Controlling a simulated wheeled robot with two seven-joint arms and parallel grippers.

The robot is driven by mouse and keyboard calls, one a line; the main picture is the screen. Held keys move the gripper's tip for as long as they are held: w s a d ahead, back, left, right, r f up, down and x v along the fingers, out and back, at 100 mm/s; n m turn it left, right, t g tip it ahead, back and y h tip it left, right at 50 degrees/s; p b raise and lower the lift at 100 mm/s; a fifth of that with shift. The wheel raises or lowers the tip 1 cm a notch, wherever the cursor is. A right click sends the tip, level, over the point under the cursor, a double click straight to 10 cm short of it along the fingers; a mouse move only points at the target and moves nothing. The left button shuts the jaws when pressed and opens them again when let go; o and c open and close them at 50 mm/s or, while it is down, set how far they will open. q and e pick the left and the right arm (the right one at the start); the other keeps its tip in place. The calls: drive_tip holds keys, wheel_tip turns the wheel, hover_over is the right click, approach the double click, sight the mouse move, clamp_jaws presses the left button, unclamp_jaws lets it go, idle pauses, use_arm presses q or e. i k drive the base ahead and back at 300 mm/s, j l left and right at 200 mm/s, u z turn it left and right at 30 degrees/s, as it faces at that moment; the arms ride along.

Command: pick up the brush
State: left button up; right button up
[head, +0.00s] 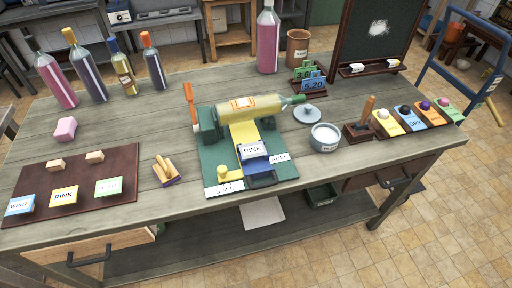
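No thing is plainly readable as the brush at this size. A wooden handle (368,110) stands tilted out of a small dark block (358,132), right of a white labelled pot (325,138); any bristles are hidden. An upright orange piece (189,98) stands at the left of the green machine base (245,165); I cannot tell whether it is a lever or a handled tool. A wooden piece with a purple underside (167,171) lies left of the machine. Neither of my grippers is in view.
A yellow bottle (250,108) lies on the machine. Several bottles (84,66) stand at the back left. A brown board (75,182) with label blocks is at the left. A grey lid (309,114) and several coloured cards (410,116) are at the right. The table's front right is clear.

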sight(361, 126)
drive_tip(key=i+l+u, duration=0.15)
drive_tip(key=l, duration=0.5)
drive_tip(key=l+u, duration=0.15)
drive_tip(key=l, duration=0.45)
drive_tip(key=i, duration=0.05)
